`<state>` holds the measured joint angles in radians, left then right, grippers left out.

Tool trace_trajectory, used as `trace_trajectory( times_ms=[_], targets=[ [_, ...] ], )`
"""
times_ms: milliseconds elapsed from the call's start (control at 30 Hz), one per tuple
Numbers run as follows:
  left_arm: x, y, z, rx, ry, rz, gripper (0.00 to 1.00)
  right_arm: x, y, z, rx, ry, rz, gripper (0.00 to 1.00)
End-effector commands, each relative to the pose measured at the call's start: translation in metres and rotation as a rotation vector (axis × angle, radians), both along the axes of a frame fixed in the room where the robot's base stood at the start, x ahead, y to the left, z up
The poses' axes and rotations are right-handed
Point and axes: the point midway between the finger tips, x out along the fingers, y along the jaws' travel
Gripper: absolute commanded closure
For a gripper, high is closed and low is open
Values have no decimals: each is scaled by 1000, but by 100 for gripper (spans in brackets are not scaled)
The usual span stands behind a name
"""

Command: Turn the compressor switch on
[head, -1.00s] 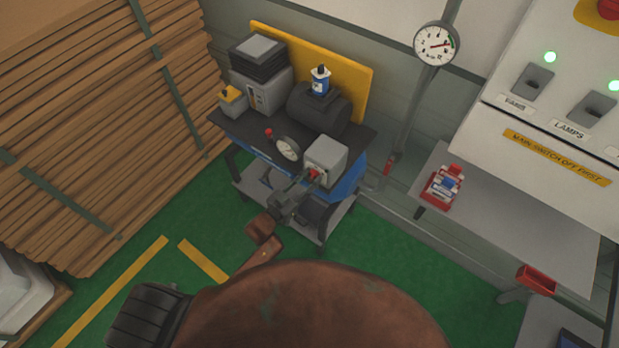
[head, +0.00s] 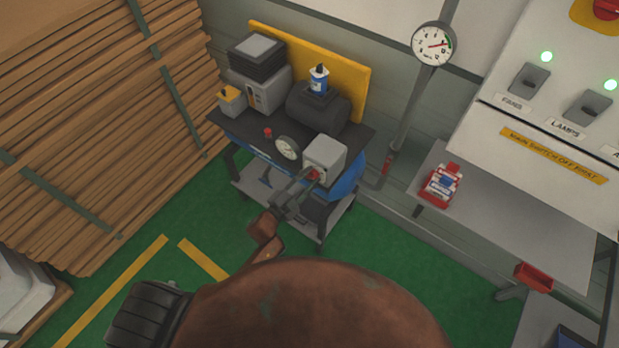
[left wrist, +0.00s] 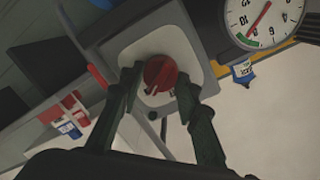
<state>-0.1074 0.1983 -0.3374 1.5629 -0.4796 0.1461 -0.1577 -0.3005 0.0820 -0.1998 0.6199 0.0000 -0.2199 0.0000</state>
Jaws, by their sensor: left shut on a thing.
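The compressor (head: 345,185) stands on a cart by the wall, with a grey switch box (head: 325,152) at its front. A red rotary switch (left wrist: 160,72) sits on a light plate on that box. My left gripper (head: 307,182) reaches up to the box. In the left wrist view its two dark fingers (left wrist: 160,88) stand on either side of the red knob and are shut on it. The knob is partly hidden by the gripper in the head view. My right gripper is not in view.
A small gauge (head: 288,147) sits just left of the box. A blue bottle (head: 319,80) and machines stand on the cart behind. A bench (head: 500,208) with a red-and-white item (head: 442,186) is to the right. Stacked boards (head: 90,120) fill the left.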

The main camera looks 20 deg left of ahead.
Motion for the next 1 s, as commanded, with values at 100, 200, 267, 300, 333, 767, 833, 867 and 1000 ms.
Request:
trace_trajectory(
  times_ms=[100, 200, 267, 300, 333, 767, 833, 867, 1000],
  targets=[
    [0, 0, 0, 30, -11, 1, 94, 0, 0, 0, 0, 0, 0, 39],
    [0, 0, 0, 47, -17, 0, 94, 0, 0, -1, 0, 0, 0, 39],
    [0, 0, 0, 53, -19, 0, 94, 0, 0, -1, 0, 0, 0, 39],
    [0, 0, 0, 55, -19, 1, 94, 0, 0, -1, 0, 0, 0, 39],
    [0, 0, 0, 57, -20, 0, 94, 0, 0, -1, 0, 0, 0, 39],
    [0, 0, 0, 57, -20, 0, 63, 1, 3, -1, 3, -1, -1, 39],
    [0, 0, 0, 57, -20, 0, 58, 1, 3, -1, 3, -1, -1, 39],
    [0, 0, 0, 57, -20, 0, 56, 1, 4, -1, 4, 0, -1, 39],
    [0, 0, 0, 56, -20, 0, 52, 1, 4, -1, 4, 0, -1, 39]
  ],
)
